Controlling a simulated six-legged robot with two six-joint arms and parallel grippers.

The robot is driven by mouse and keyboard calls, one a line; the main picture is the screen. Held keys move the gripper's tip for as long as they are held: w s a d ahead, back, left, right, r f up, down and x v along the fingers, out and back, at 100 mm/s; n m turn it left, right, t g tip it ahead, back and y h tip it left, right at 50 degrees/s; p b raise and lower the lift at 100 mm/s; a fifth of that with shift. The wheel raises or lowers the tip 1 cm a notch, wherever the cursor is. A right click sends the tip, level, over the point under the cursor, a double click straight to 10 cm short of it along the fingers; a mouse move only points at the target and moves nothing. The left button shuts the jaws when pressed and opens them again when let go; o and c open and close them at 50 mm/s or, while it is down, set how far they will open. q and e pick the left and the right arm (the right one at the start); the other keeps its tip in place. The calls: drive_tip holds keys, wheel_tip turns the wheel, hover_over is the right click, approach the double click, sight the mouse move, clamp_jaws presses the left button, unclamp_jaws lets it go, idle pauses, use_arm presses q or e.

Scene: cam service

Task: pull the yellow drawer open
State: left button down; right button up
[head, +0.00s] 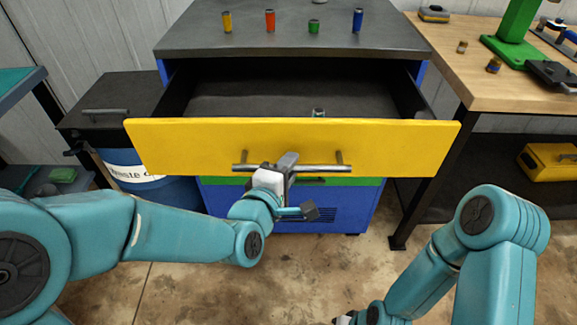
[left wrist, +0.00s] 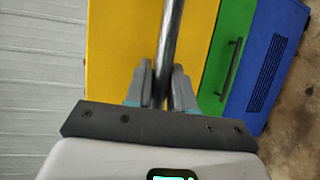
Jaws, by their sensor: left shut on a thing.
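The yellow drawer (head: 200,140) stands well out of the cabinet, with its dark interior in view from above in the head view. Its front also shows in the left wrist view (left wrist: 112,45). A metal bar handle (head: 325,168) runs across the drawer front. My left gripper (head: 287,165) is shut on the handle. In the left wrist view, the two fingers (left wrist: 160,88) lie on either side of the bar (left wrist: 171,35). My right gripper (head: 345,318) is only partly in view at the bottom edge, and its jaws cannot be made out.
A small object (head: 318,112) lies inside the drawer. A wooden workbench (head: 460,75) stands at the right. A blue barrel (head: 135,175) stands at the left. Open floor lies in front.

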use_arm(q)
drive_tip(key=shift+s, duration=0.65)
use_arm(e)
drive_tip(key=shift+s+f, duration=0.4)
drive_tip(key=shift+s, duration=0.1)
use_arm(q)
drive_tip(key=c, duration=1.1)
unclamp_jaws()
drive_tip(key=shift+o, duration=0.2)
drive_tip(key=shift+s, duration=0.1)
